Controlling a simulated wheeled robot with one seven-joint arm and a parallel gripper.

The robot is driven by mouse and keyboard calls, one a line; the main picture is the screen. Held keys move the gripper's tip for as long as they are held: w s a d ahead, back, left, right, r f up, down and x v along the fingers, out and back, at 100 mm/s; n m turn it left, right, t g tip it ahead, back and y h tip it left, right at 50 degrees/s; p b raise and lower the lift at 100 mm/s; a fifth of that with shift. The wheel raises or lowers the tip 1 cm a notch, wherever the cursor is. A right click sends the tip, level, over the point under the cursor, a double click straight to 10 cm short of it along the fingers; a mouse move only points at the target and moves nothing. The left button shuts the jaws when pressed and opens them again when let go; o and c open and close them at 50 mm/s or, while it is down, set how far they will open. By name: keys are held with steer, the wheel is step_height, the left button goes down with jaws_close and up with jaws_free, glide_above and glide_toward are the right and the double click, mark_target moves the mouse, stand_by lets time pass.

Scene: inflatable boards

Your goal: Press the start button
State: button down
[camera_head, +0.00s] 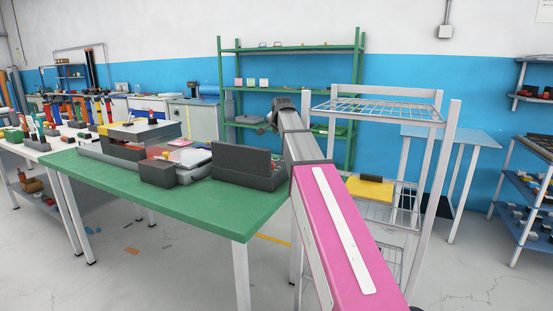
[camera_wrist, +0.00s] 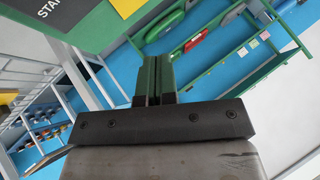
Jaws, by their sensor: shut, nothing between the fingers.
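A dark grey box with a raised panel (camera_head: 243,163) sits at the right end of the green table (camera_head: 215,204). In the wrist view a dark panel (camera_wrist: 68,14) with the cut-off white letters "STA" shows at the upper left, with a yellow patch at the corner. I cannot make out the start button itself in either view. My gripper (camera_wrist: 153,78) is shut and empty, its two green-grey fingers together, apart from the lettered panel. In the head view my arm reaches past the right of the dark box, and its fingertips are too small to tell.
A white wire rack (camera_head: 375,108) with a yellow-and-black item stands right of my arm. A green shelf (camera_head: 290,47) stands at the back wall. A smaller dark block (camera_head: 172,172) and other equipment share the green table, whose front is clear.

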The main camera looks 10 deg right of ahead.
steer(key=shift+f, duration=4.35)
steer(key=shift+f, duration=0.15)
steer(key=shift+f, duration=0.25)
steer(key=shift+f, duration=0.45)
steer(key=shift+r, duration=0.85)
steer(key=shift+r, duration=0.1)
steer(key=shift+r, duration=2.4)
